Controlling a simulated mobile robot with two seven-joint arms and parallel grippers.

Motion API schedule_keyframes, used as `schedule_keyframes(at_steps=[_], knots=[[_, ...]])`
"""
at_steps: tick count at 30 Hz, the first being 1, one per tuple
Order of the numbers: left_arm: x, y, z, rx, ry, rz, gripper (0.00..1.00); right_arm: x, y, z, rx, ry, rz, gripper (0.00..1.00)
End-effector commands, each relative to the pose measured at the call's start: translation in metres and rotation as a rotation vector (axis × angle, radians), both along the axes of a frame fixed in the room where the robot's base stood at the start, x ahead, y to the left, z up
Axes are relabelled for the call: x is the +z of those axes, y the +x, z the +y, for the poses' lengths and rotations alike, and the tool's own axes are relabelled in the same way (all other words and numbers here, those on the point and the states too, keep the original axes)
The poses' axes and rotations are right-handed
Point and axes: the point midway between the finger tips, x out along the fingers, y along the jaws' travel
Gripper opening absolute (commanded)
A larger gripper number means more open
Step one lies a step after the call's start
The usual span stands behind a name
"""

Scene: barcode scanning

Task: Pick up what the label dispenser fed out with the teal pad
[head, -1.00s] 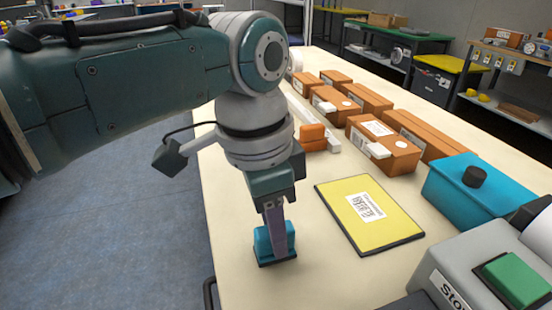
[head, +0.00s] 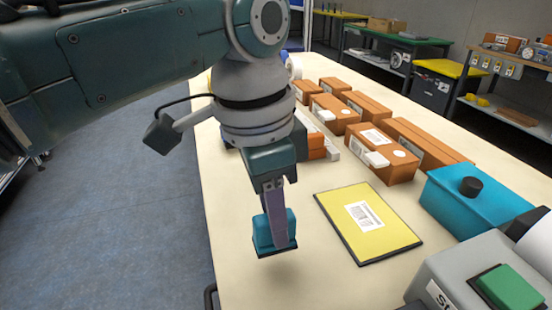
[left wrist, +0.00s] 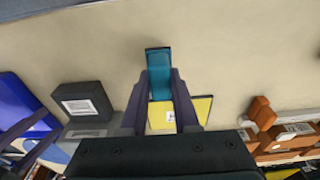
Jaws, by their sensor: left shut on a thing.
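My left gripper (head: 275,205) is shut on the teal pad (head: 262,235), a small teal block with a dark underside. The pad points down and appears slightly above the pale table, left of the yellow mat. In the left wrist view the teal pad (left wrist: 158,75) sits between the two dark fingers. A grey machine (head: 455,275) with a green top pad and partly cut-off lettering stands at the lower right, beside a white roll (head: 540,235); I cannot tell whether it is the label dispenser. I cannot make out a fed-out label there.
A yellow mat (head: 345,240) with a dark edge carries a white barcode label (head: 366,215). A blue box (head: 450,205) with a black knob stands right of it. Several brown cartons (head: 382,160) line the back. The table's front left is clear.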

Motion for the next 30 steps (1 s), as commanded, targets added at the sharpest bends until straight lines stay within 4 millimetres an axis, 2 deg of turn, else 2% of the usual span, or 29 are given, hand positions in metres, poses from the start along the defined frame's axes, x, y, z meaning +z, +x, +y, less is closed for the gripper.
schedule_keyframes(at_steps=[1,6,12,15,21,30], knots=[[0.018,0.001,0.0,-0.001,-0.003,-0.007,0.0,0.007,0.0,0.0,0.0,0.0,0.0,0.69],[0.068,0.002,-0.001,-0.001,-0.003,-0.007,0.0,0.013,0.0,0.0,-0.001,0.001,0.0,0.69],[0.118,0.001,0.0,0.001,-0.002,-0.006,0.0,0.016,0.0,0.001,-0.002,0.003,0.0,0.69],[0.136,0.001,0.0,-0.002,-0.001,-0.005,0.0,0.017,0.0,0.001,-0.003,0.004,0.0,0.69],[0.156,0.001,0.0,0.0,-0.001,-0.003,0.0,0.018,0.0,0.001,-0.004,0.005,0.0,0.69],[0.16,0.0,0.0,0.0,-0.001,0.0,0.0,0.018,0.0,0.001,-0.004,0.005,0.0,0.69]])
